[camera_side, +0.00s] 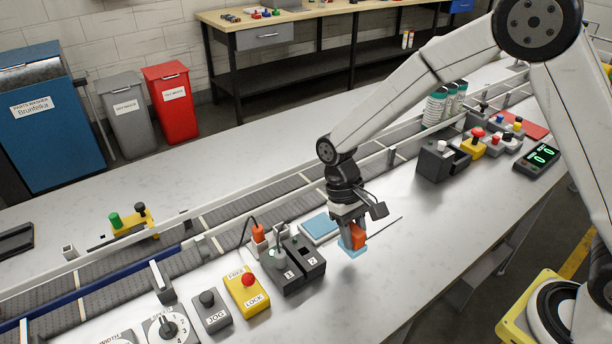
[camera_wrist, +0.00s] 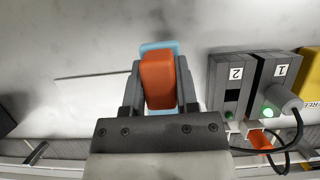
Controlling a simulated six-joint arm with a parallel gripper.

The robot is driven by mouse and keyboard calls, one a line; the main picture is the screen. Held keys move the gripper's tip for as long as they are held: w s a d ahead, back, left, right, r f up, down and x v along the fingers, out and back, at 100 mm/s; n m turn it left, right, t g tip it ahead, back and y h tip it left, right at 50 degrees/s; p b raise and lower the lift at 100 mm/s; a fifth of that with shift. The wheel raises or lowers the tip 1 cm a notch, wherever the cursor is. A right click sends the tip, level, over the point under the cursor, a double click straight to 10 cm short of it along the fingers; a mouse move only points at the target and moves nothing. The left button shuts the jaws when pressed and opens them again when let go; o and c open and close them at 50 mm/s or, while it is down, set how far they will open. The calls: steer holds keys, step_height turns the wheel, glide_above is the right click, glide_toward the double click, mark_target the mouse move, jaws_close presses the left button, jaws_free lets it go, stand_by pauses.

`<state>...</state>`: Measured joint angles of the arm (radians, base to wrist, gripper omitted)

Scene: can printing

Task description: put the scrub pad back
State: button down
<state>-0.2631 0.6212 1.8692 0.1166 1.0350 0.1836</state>
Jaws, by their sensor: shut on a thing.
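The scrub pad has an orange grip block (camera_side: 359,237) over a light blue pad (camera_side: 352,252). My gripper (camera_side: 350,226) is shut on the orange block, with the blue pad facing down, close to the white table. In the wrist view, the orange block (camera_wrist: 159,80) sits between the two fingers (camera_wrist: 158,88), and the blue pad (camera_wrist: 158,46) shows past its edges. Whether the pad touches the table is unclear. A flat light blue square (camera_side: 320,229) lies on the table just left of my gripper in the side view.
Dark boxes marked 1 and 2 (camera_side: 297,263) stand left of my gripper, with an orange plug and cable beside them. The conveyor (camera_side: 250,207) runs behind. A thin dark line (camera_wrist: 95,76) lies on the table. Open table lies in front and to the right.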

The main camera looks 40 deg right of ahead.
steer(key=shift+w+f, duration=0.2)
steer(key=shift+f, duration=1.6)
steer(key=shift+f, duration=0.1)
steer(key=shift+c, duration=1.8)
jaws_free()
steer(key=v, duration=1.2)
steer(key=shift+s, duration=0.1)
steer(key=s+d+f+t, duration=0.2)
steer(key=s+d+t, duration=0.5)
steer(key=s+d, duration=0.4)
steer(key=shift+s+d, duration=0.2)
steer(key=shift+s, duration=0.5)
